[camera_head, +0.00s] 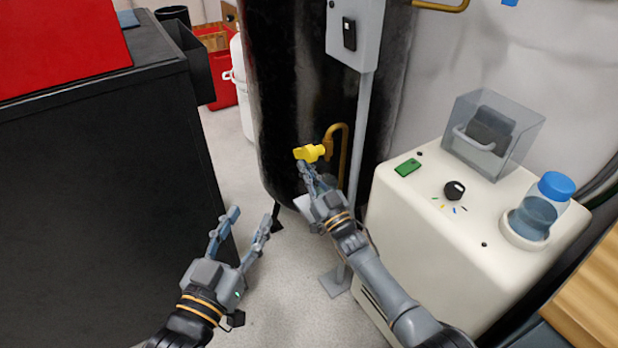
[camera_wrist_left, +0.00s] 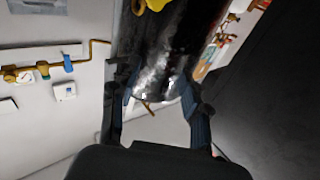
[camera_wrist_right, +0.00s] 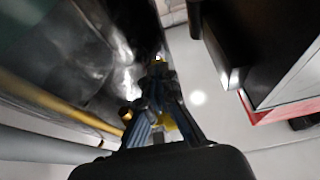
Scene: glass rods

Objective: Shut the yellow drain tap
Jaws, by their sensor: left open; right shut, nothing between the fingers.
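The yellow drain tap (camera_head: 309,153) sits on a brass pipe (camera_head: 344,145) low on the front of a black tank (camera_head: 280,90). My right gripper (camera_head: 306,174) is shut and empty, with its fingertips just below the tap in the head view. I cannot tell whether they touch it. A yellow part, likely the tap (camera_wrist_right: 169,122), shows near the fingers in the right wrist view, partly hidden by them. My left gripper (camera_head: 248,224) is open and empty, lower and to the left of the tap. Its spread fingers also show in the left wrist view (camera_wrist_left: 158,98).
A cream machine (camera_head: 440,220) with a black knob (camera_head: 454,190) and a blue-capped bottle (camera_head: 541,205) stands at right. A grey post (camera_head: 358,130) carries a control box (camera_head: 355,30) before the tank. A black cabinet (camera_head: 100,190) stands left. Bare floor (camera_head: 285,280) lies between.

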